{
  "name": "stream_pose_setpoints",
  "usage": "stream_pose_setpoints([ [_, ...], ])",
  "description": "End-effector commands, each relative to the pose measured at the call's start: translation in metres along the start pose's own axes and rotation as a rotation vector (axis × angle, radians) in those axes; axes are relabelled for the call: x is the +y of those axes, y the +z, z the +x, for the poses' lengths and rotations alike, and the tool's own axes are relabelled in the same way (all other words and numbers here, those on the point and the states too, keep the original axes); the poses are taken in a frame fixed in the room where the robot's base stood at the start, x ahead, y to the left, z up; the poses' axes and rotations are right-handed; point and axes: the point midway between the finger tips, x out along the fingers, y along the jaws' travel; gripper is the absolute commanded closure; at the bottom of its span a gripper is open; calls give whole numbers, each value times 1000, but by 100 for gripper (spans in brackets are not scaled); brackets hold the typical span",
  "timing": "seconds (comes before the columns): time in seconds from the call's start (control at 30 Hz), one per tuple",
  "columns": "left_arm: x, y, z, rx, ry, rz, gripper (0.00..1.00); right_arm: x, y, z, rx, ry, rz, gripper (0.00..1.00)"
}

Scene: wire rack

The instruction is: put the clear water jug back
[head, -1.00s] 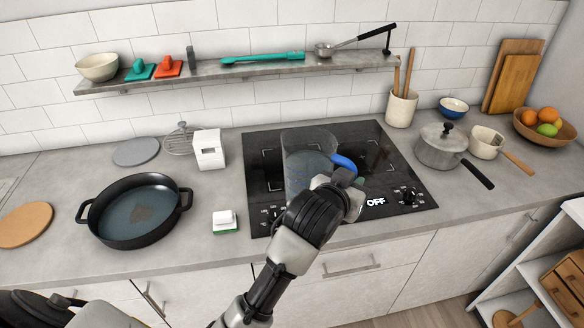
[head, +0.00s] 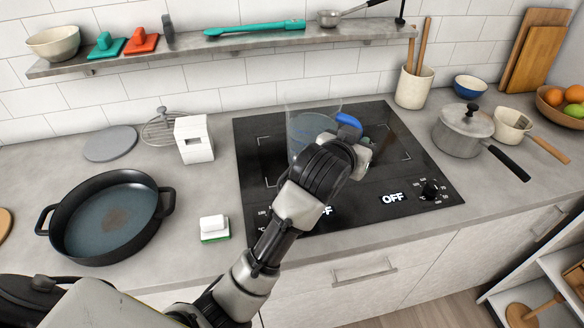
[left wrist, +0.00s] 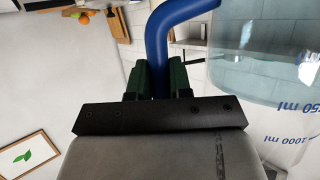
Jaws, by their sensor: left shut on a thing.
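The clear water jug (head: 304,124) is see-through, with printed volume marks and a blue handle (head: 349,121). In the head view it appears over the back part of the black cooktop (head: 255,185); my gripper and wrist hide its lower part, so I cannot tell whether it touches the glass. My left gripper (head: 347,138) is shut on the blue handle. In the left wrist view the fingers (left wrist: 160,78) grip the handle (left wrist: 170,25), with the jug body (left wrist: 265,45) at the right. My right gripper is not in view.
A wall shelf (head: 200,57) with a bowl and utensils runs behind. A black pan (head: 108,220), white box (head: 194,138) and sponge (head: 214,228) lie left. A lidded pot (head: 463,132) and utensil crock (head: 413,87) stand right. Bare counter lies in front of the cooktop.

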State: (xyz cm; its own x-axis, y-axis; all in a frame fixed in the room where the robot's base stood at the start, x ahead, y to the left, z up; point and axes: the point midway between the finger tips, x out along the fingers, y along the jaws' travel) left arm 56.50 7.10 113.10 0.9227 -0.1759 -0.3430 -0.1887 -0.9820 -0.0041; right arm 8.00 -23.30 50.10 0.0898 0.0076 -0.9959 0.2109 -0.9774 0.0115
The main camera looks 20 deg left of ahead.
Motion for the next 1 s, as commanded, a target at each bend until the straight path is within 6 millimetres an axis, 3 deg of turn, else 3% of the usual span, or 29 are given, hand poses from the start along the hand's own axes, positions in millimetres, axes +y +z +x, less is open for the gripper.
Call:
stream_pose_setpoints([
  [0.1, 0, 10, 4, 9, -1, 3, 100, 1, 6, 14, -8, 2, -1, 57],
  [0.27, -6, 15, 11, 6, -2, 5, 100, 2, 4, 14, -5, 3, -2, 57],
  [0.7, -70, 41, 76, 5, -4, 5, 100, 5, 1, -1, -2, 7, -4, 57],
  [1.0, -90, 51, 99, 9, -1, 4, 100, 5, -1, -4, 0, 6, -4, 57],
])
